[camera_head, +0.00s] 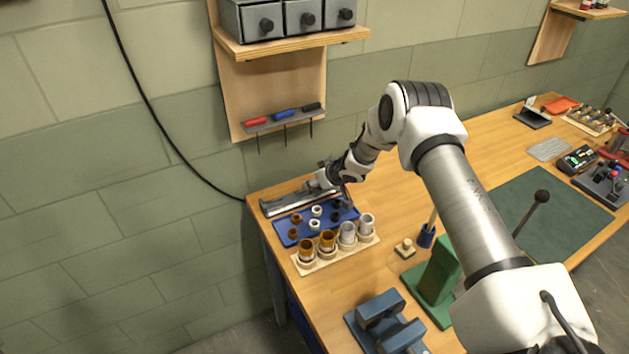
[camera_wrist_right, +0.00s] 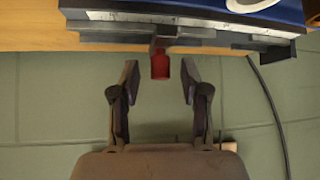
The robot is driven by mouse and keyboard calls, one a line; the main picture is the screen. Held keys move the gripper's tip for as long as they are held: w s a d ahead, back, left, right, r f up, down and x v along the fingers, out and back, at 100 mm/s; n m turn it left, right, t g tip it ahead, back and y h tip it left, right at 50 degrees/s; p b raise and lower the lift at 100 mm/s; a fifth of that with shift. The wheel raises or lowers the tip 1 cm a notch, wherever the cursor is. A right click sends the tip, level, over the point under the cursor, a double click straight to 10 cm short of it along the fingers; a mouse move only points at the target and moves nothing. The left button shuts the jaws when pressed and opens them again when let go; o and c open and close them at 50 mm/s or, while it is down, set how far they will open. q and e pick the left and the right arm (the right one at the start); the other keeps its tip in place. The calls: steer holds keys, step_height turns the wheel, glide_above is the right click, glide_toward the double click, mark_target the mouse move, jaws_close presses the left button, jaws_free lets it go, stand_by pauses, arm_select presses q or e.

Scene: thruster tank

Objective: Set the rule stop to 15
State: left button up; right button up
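The rule (camera_head: 300,203) is a long grey metal rail lying along the back left edge of the bench, partly hidden by my right gripper (camera_head: 337,183). In the right wrist view, the dark rail (camera_wrist_right: 110,33) runs across the top, and a red knob (camera_wrist_right: 160,66) sticks out from a dark piece on it, which looks like the stop. My right gripper (camera_wrist_right: 160,78) is open, one finger on each side of the red knob, with gaps between. The scale numbers cannot be read. My left gripper is not in view.
A blue tray (camera_head: 287,240) with small rings lies in front of the rail, beside a wooden rack (camera_head: 344,255) of cups. A tool board (camera_head: 280,122) hangs on the wall behind. A green press (camera_head: 437,275) and a blue block (camera_head: 385,322) stand nearer.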

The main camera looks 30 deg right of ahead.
steer(key=v, duration=1.2)
steer(key=shift+f, duration=0.1)
